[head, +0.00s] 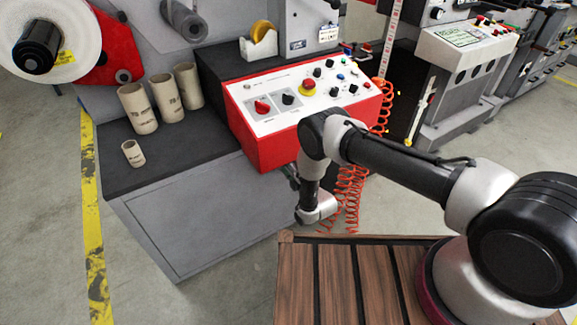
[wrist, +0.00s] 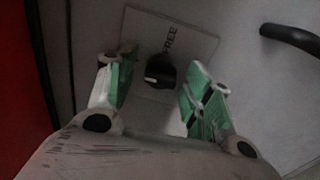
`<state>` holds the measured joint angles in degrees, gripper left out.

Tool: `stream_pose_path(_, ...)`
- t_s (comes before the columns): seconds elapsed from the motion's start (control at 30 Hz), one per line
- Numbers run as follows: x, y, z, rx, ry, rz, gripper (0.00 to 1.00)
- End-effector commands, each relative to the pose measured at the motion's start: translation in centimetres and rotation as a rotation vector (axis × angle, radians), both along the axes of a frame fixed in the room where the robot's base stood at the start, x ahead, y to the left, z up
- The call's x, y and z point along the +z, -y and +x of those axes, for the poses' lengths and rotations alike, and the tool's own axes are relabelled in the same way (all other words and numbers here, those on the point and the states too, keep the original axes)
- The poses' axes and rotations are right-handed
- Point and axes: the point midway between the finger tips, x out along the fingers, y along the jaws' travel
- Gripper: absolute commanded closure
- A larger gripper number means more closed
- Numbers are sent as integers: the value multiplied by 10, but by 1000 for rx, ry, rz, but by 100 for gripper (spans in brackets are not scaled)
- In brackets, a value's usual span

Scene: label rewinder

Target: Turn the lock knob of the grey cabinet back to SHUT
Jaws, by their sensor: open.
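The lock knob (wrist: 160,72) is black and round with a pale mark on its left side. It sits on a light square plate (wrist: 194,40) on a grey panel (wrist: 240,70). The word FREE is printed on the plate, above and right of the knob. My gripper (wrist: 157,78) is open, its green-padded fingers on either side of the knob; I cannot tell whether they touch it. In the head view the knob is hidden, and my arm's wrist (head: 316,212) is low beside the grey cabinet (head: 200,212), under the red control box (head: 262,150).
A black handle (wrist: 290,38) is at the upper right of the wrist view. Orange coiled cables (head: 350,195) hang close to my arm. Cardboard cores (head: 137,108) stand on the cabinet's dark top. Open floor lies left of the cabinet.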

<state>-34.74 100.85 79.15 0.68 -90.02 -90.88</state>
Motion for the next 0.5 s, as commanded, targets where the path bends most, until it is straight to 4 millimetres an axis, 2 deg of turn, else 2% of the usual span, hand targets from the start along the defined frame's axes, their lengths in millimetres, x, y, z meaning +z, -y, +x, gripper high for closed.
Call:
stream_pose_path(0.17,-1,13,-19,0,-4,-3,49)
stream_pose_path(0.5,-1,53,-79,1,-4,-3,49)
